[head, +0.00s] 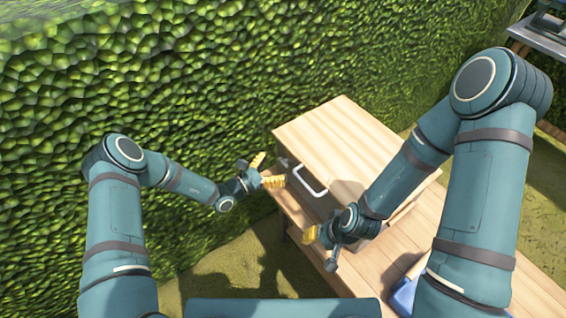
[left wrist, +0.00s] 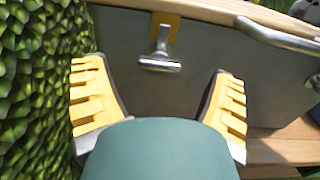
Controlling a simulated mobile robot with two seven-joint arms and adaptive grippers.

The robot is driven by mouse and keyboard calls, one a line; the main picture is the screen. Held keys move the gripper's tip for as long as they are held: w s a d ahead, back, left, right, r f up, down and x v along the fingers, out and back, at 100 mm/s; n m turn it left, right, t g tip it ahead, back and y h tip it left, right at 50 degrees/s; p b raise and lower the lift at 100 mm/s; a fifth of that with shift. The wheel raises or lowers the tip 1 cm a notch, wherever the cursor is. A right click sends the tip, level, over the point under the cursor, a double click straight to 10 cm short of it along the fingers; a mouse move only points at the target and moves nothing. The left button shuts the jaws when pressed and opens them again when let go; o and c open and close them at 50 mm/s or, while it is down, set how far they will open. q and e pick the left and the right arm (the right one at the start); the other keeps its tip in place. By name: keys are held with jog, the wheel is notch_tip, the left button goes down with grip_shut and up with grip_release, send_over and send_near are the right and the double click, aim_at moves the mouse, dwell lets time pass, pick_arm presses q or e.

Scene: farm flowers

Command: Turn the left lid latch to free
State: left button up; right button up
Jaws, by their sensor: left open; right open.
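The left lid latch (left wrist: 160,55) is a metal T-shaped piece on a yellow plate, high on the grey front of a box (left wrist: 125,75) just under its wooden lid. In the left wrist view it lies ahead of and between the yellow fingers of my left gripper (left wrist: 158,95), which is open and apart from it. In the head view my left gripper (head: 266,172) is at the left front corner of the box with its wooden lid (head: 335,135); the latch cannot be made out there. My right gripper (head: 318,245) is open in front of the box's right part.
A metal handle (head: 308,180) sticks out from the box front, right of the latch. The box stands on a wooden table (head: 430,240). A green hedge (left wrist: 25,90) is close to the left of my left gripper. A blue object (head: 405,295) lies near the table's front edge.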

aim_at(281, 163)
pick_arm(q)
jog(key=shift+x, duration=1.85)
jog(key=c, duration=1.2)
